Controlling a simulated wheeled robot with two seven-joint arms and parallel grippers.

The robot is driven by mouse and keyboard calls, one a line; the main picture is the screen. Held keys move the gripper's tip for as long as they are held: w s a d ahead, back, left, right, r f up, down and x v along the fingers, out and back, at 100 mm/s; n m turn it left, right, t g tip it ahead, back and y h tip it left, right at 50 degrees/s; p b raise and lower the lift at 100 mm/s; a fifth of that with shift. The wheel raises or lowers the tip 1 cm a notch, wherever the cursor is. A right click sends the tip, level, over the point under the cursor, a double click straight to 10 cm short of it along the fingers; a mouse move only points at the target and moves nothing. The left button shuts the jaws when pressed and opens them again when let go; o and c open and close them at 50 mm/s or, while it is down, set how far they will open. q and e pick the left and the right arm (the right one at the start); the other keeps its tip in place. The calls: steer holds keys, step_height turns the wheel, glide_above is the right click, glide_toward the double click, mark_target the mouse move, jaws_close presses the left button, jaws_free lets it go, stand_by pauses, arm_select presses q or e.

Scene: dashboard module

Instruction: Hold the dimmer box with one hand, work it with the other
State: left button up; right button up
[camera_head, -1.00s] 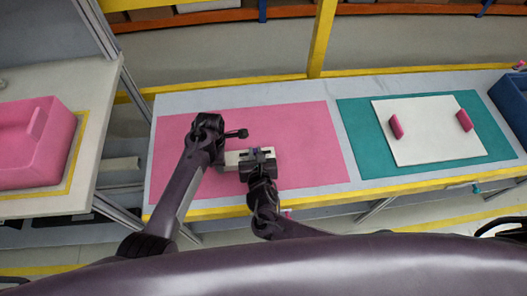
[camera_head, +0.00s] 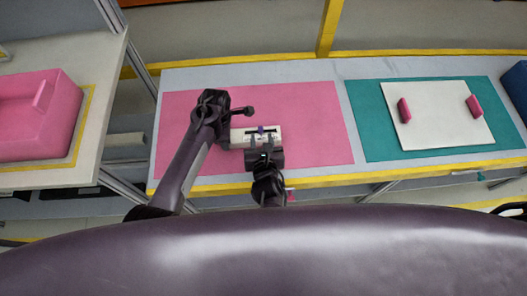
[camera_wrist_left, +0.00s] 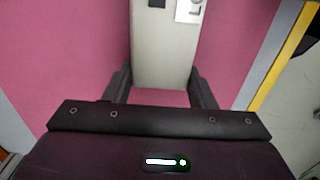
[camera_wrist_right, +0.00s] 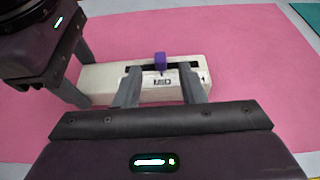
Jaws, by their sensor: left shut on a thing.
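The dimmer box (camera_head: 242,138) is a long white box on the pink mat. It has a dark slot with a purple slider knob (camera_wrist_right: 160,62), which stands above a "MID" marking in the right wrist view. My left gripper (camera_wrist_left: 162,88) is shut on the box's left end, one finger on each side; the box (camera_wrist_left: 165,45) runs away from it. My right gripper (camera_wrist_right: 160,85) is open on the near side of the box. Its fingertips are apart to the left and right of the knob, with nothing visibly gripped. Whether they touch the box is unclear.
The pink mat (camera_head: 315,120) is clear around the box. To the right, a teal mat (camera_head: 370,120) bears a white board (camera_head: 430,125) with two pink handles. A pink bin (camera_head: 35,120) stands on the left table. A yellow strip (camera_head: 330,180) marks the front edge.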

steer(key=v, duration=0.7)
steer(key=shift+s, duration=0.25)
steer(key=shift+r, duration=0.15)
arm_select(q)
steer(key=o, duration=1.4)
